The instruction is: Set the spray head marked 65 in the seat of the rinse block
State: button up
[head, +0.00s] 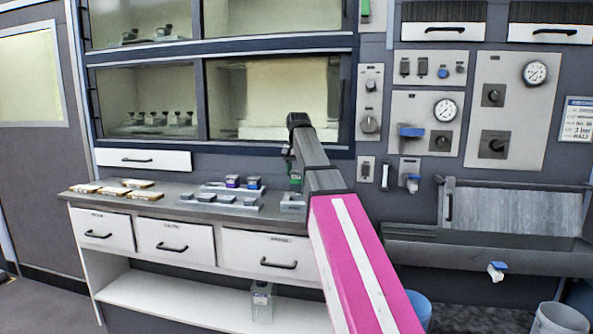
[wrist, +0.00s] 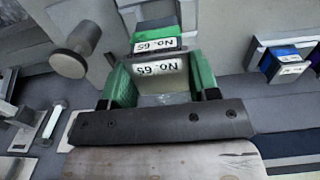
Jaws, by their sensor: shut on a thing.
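The spray head marked 65 (wrist: 157,66) is in the wrist view, with a green and grey body and white "No. 65" labels that read upside down. My gripper (wrist: 160,82) is shut on it, one finger at each side. In the head view my gripper (head: 295,178) is mostly hidden behind my arm, over the right part of the bench, with a bit of green beside it. A small grey block (head: 292,203) stands on the bench just below. I cannot tell whether it is the rinse block, and no seat is clearly visible.
A rack with a purple head (head: 232,182) and a blue head (head: 253,183) stands left of my gripper; the blue head also shows in the wrist view (wrist: 284,61). Several grey blocks (head: 205,197) sit in front. A sink trough (head: 480,248) is at right.

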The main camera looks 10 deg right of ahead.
aim_at(298, 185)
jog(key=shift+f, duration=1.55)
jog(key=shift+f, duration=1.35)
dwell(0.6)
jog(key=o, duration=1.3)
